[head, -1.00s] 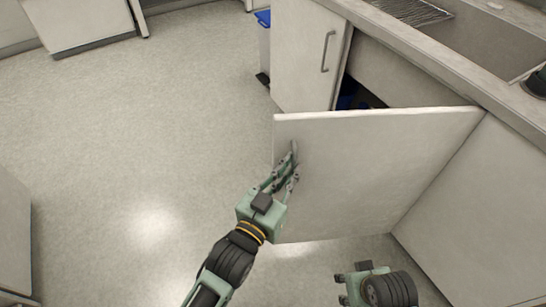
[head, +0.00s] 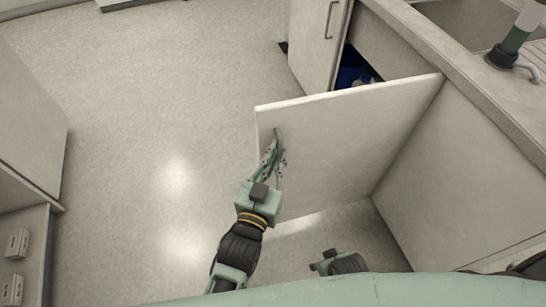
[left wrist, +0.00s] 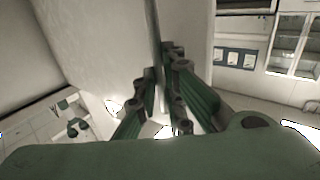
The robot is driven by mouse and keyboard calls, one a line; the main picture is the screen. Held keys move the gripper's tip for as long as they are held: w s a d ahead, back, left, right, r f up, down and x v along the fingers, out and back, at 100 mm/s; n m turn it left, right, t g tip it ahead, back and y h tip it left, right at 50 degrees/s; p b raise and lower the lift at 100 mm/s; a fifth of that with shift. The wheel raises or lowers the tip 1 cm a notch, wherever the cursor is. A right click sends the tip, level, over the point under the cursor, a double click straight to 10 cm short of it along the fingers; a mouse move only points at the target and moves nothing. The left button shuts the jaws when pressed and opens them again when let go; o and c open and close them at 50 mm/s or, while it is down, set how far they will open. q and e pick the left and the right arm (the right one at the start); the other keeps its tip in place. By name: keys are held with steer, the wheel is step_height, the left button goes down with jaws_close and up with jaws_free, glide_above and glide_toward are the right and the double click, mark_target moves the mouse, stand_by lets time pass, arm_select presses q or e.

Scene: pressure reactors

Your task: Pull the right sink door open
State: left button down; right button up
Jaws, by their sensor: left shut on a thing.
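The right sink door (head: 345,135) is a pale panel standing open from the cabinet, with its free edge toward the left in the head view. Its handle (head: 276,136) is near that free edge. My left gripper (head: 273,152) is shut on this handle. In the left wrist view, its green fingers (left wrist: 163,88) close around the thin handle bar (left wrist: 157,45) beside the pale door face. My right gripper (head: 322,264) shows only partly at the bottom of the head view, low and apart from the door; its jaws are not clear.
The left sink door (head: 315,40) is beyond the open one. A blue item (head: 350,76) shows inside the cabinet. The counter (head: 440,60) with sink and tap runs along the right. Open floor (head: 150,120) lies to the left; a cabinet (head: 25,110) stands at the far left.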

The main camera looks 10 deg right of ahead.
arm_select(q)
steer(key=shift+s+d, duration=0.2)
steer(key=shift+d, duration=0.45)
steer(key=c, duration=2.2)
jaws_free()
steer(key=shift+d, duration=0.1)
steer(key=o, duration=0.3)
steer(key=shift+d, duration=0.35)
steer(key=shift+a, duration=0.1)
steer(key=shift+a, duration=0.2)
steer(key=v, duration=1.2)
steer(key=shift+w, duration=0.1)
